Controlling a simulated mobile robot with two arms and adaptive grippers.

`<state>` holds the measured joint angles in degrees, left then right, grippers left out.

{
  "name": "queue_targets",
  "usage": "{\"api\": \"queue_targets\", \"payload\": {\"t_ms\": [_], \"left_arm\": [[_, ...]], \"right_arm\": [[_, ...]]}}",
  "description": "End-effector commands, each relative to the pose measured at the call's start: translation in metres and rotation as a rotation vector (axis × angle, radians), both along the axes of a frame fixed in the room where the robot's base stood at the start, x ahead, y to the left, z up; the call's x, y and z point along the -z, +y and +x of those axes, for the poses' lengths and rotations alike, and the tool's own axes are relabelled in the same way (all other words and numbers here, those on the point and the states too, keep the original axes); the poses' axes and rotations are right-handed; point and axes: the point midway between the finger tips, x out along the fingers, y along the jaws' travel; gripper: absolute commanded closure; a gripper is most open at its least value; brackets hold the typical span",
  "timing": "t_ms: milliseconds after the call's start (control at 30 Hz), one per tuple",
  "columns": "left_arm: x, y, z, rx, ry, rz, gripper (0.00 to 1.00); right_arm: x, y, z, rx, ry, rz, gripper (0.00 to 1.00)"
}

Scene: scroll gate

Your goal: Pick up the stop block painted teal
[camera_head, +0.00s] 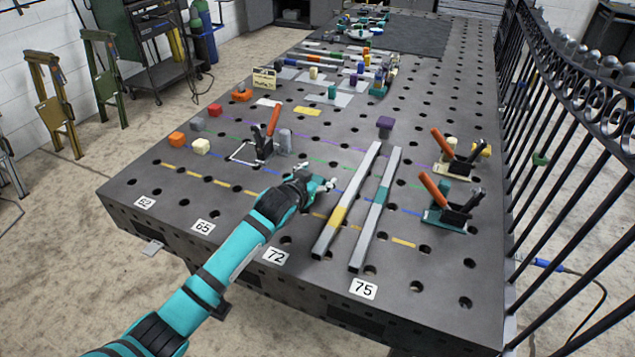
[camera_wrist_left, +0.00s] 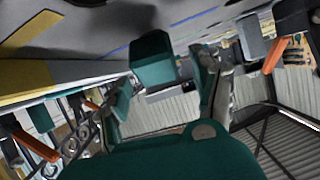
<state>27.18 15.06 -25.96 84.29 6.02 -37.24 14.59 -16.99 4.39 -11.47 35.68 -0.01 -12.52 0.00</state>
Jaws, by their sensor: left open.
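A teal block (camera_wrist_left: 152,58) shows close up in the left wrist view, which is upside down. It stands on the table just ahead of my left gripper, between the lines of its two fingers. My left gripper (camera_head: 325,183) is open and low over the table, left of the yellow-banded bar; its fingers also show in the wrist view (camera_wrist_left: 168,88). No contact with the block is clear. In the head view the gripper and wrist largely hide this block. Another teal block (camera_head: 332,92) stands far back on a pale sheet. My right gripper is out of view.
Two steel bars, one yellow-banded (camera_head: 338,216) and one teal-banded (camera_head: 381,196), lie right of the gripper. A grey block (camera_head: 285,139) and an orange-handled clamp (camera_head: 266,143) stand behind it. More clamps (camera_head: 453,207) stand right. The table's front left is mostly clear.

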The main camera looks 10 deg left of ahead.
Motion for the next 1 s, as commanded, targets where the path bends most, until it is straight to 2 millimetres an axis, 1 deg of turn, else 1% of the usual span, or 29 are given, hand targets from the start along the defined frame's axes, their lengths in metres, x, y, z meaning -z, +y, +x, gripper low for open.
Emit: {"api": "queue_targets", "payload": {"t_ms": [33,133,367,467,867,1000], "left_arm": [[0.0015,-0.0012,0.0050,0.000,0.000,0.000,0.35],[0.0044,-0.0021,0.0096,0.000,0.001,0.001,0.35],[0.0045,-0.0025,0.0105,0.001,-0.001,-0.001,0.35],[0.0046,-0.0023,0.0104,0.000,0.000,0.000,0.46],[0.0048,-0.0022,0.0101,0.000,0.000,0.000,0.99],[0.0034,-0.0024,0.0106,0.000,-0.003,-0.001,1.00]], "right_arm": [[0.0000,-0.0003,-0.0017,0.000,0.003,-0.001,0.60],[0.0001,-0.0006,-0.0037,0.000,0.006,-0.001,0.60],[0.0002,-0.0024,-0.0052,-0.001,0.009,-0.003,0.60],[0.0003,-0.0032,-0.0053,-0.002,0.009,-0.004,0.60],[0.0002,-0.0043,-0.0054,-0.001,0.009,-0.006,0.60],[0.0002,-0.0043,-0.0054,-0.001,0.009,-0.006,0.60]]}}
